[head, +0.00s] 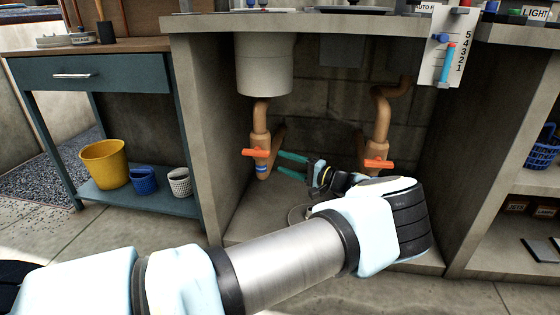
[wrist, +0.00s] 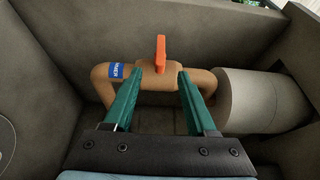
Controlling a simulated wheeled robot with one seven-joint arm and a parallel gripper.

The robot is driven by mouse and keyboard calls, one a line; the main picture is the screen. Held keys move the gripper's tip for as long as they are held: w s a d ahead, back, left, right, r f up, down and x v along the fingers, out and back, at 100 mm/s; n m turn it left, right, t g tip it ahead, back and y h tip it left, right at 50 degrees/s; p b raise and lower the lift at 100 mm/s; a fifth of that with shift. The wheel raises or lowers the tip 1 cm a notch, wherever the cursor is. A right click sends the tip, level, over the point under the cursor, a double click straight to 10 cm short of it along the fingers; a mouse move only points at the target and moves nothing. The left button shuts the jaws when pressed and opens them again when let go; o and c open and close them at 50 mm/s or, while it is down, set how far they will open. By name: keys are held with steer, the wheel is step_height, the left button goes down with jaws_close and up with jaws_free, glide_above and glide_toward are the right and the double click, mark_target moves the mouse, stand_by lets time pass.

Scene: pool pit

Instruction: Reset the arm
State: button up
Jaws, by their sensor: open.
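My gripper (head: 291,167) has green fingers and is inside the concrete alcove under the counter. In the wrist view my gripper (wrist: 160,92) has its two fingers spread apart with nothing between them but the view of a pipe beyond. An orange valve handle (head: 256,152) sits on the left copper-coloured pipe, just left of the fingertips. The handle (wrist: 161,53) also shows in the wrist view, beyond and between the fingertips. I cannot tell if a finger touches the pipe. My arm reaches in from the lower left, bent at the elbow.
A second orange valve handle (head: 378,164) is on the right pipe, close behind my forearm. A grey cylinder (head: 264,65) hangs above the left pipe. Concrete side walls and the countertop (head: 350,23) bound the alcove. A blue table (head: 90,75) with a yellow bucket (head: 104,164) stands left.

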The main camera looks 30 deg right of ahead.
stand_by(0.4)
steer(key=w+a+n+g+y, duration=0.15)
steer(key=w+a+g, duration=0.3)
steer(key=a, duration=0.65)
steer(key=w+a+n+g+y, duration=0.1)
steer(key=w+a+n+g, duration=0.25)
steer(key=w+a, duration=0.45)
steer(key=s+a+r+n+g+h, duration=0.1)
steer(key=s+a+n+g+h, duration=0.2)
steer(key=a, duration=0.8)
steer(key=s+a+r+n+g+h, duration=0.1)
steer(key=s+a+r+g+h, duration=0.15)
steer(key=s+a+g, duration=0.65)
steer(key=s+a+r+n+t+h, duration=0.3)
steer(key=s+a+r+t+h, duration=0.3)
steer(key=s+a, duration=0.45)
step_height(320, 180, up, 37)
steer(key=w+y+p, duration=0.1)
steer(key=p, duration=3.5)
steer(key=shift+a+r+g+p, duration=0.2)
steer(key=shift+g+p, duration=0.1)
steer(key=shift+g, duration=0.1)
